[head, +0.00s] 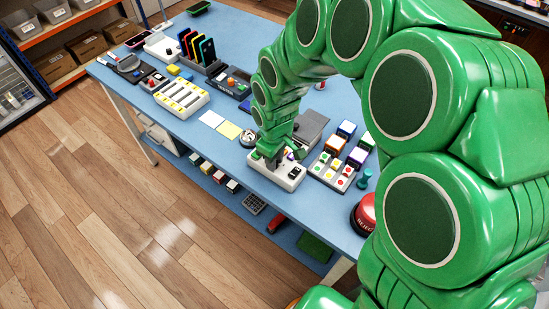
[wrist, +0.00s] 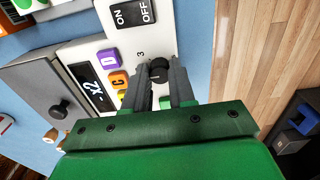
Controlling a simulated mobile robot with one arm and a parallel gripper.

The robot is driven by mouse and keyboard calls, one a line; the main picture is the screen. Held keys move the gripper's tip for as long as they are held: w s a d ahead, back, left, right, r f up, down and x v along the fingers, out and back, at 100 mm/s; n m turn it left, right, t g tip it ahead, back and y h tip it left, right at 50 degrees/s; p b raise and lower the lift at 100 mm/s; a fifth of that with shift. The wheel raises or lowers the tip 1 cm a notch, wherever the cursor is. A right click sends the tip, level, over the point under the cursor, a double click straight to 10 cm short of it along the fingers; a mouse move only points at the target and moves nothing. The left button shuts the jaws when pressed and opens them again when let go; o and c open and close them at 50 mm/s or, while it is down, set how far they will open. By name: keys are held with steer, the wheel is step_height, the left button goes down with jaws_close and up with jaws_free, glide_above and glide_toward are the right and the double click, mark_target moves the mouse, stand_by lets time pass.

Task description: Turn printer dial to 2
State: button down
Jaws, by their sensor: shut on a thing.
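The printer panel is a white unit (head: 291,181) at the front edge of the blue table in the head view. In the wrist view its white face (wrist: 180,22) carries a black ON/OFF switch (wrist: 134,13), coloured letter buttons and a dark display (wrist: 92,88) that seems to read X2. My gripper (wrist: 160,76) is over the dial, a small black knob (wrist: 158,70), with one finger on each side, shut on it. A printed 3 shows beside the dial; the other marks and the pointer are hidden or unclear. In the head view my gripper (head: 270,160) hides the dial.
A grey box (wrist: 45,95) with a black knob stands close beside the panel. A tray of coloured buttons (head: 331,171), a teal stamp (head: 364,178) and a red button (head: 364,214) are to the right. Paper sheets (head: 228,130) lie to the left.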

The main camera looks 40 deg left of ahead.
stand_by(0.4)
steer(key=c, duration=0.9)
jaws_free()
steer(key=shift+c, duration=0.2)
steer(key=shift+r, duration=0.1)
step_height(320, 180, up, 8)
steer(key=shift+f, duration=0.2)
